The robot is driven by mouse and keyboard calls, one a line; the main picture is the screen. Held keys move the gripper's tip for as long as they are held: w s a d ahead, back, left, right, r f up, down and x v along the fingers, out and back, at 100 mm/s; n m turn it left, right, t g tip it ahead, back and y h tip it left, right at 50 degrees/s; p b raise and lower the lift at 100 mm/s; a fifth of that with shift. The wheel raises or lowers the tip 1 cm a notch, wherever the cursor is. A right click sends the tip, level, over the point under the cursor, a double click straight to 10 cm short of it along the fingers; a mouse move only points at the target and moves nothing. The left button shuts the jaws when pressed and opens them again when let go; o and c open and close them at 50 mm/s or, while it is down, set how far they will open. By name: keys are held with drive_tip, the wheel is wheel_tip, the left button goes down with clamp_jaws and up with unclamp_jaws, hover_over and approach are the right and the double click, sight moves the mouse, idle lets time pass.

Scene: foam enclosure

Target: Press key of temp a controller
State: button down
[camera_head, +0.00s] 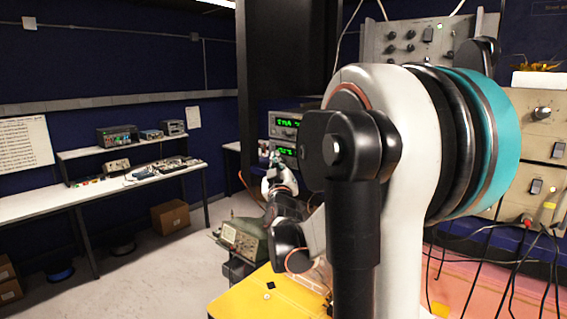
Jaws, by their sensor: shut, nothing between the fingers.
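Two dark instrument units with green digits stand stacked behind my arm, near the middle of the head view. The upper unit (284,122) and the lower unit (287,151) each show a lit display. I cannot tell from labels which one is the temp a controller, and its keys are too small to make out. My gripper (275,158) is small in this view, just in front of the lower unit's left part. It is shut and empty. Whether it touches the panel cannot be told. My large white and black arm hides the right side of both units.
An olive instrument box (243,238) sits low, below my gripper. A yellow surface (262,296) lies at the front. A beige panel with switches (540,150) and hanging black cables stand at right. A white workbench (40,205) is at left, with open floor between.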

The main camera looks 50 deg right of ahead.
drive_tip(key=shift+a, duration=0.15)
drive_tip(key=shift+s+a, duration=0.1)
drive_tip(key=shift+a, duration=0.45)
drive_tip(key=shift+s+a, duration=0.2)
drive_tip(key=shift+a, duration=2.35)
